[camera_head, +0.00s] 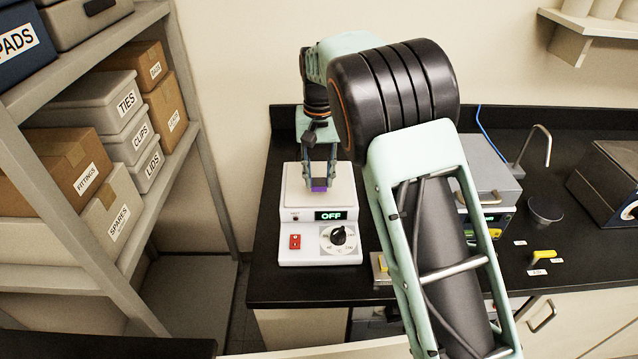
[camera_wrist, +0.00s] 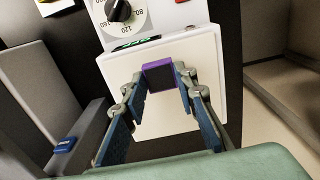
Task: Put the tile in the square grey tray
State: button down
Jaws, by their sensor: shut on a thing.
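The tile (camera_head: 319,189) is small and purple, with a dark face in the wrist view (camera_wrist: 160,77). My gripper (camera_head: 319,183) is shut on the tile, with one fingertip at each side of it. The tile is over the pale square top plate of a white device (camera_head: 318,224). I cannot tell whether it touches the plate. In the wrist view, my gripper (camera_wrist: 160,82) reaches toward the plate's edge nearest the dial. I cannot make out the square grey tray for sure; my arm hides part of the bench.
The white device has a display reading OFF, a dial and a red switch (camera_head: 295,241). A small yellowish object (camera_head: 381,267) lies right of it, partly behind my arm. A grey instrument (camera_head: 487,165) stands farther right. A shelf of labelled boxes (camera_head: 125,105) is at left.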

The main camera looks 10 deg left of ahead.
aim_at(319, 182)
jog(key=shift+f, duration=1.55)
jog(key=shift+f, duration=0.1)
jog(key=shift+f, duration=0.15)
jog(key=c, duration=1.5)
grip_release()
jog(key=shift+c, duration=0.2)
